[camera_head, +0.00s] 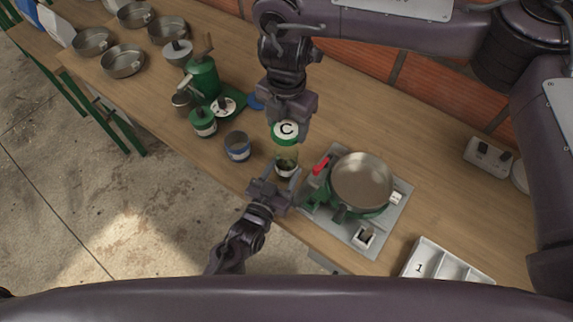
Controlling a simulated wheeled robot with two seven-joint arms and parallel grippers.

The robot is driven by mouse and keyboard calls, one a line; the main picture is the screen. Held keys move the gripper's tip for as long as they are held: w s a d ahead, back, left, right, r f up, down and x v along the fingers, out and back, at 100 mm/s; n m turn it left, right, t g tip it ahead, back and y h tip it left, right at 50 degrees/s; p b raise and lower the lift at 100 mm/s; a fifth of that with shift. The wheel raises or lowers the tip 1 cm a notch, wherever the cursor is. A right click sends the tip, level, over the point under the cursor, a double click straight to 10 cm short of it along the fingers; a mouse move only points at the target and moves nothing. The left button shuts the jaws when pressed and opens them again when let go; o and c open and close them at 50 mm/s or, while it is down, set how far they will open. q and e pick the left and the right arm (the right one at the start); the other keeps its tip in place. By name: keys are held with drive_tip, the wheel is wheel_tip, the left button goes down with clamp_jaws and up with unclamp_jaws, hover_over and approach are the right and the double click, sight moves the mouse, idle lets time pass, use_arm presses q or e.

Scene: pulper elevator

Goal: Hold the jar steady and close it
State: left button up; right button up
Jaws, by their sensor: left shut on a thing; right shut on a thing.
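A clear glass jar (286,166) with dark contents stands upright near the front edge of the wooden table. My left gripper (278,184) is shut on the jar's lower part from the front. A green lid with a white top marked "C" (286,130) is above the jar. My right gripper (289,112) comes from the back and is shut on this lid. The lid appears close above the jar's mouth; I cannot tell whether they touch. The gripper fingers hide parts of the jar and lid.
A pan (361,183) sits on a grey stove plate (379,236) just right of the jar. A green grinder (203,78), a green-lidded jar (203,122) and several metal pans are farther left. A white tray (425,249) lies front right.

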use_arm(q)
drive_tip(key=shift+c, duration=1.3)
use_arm(e)
hover_over(286, 163)
drive_tip(key=w, duration=0.3)
drive_tip(key=shift+f, duration=2.55)
drive_tip(key=shift+s+f, duration=0.1)
drive_tip(key=shift+f, duration=0.75)
drive_tip(key=shift+f, duration=0.6)
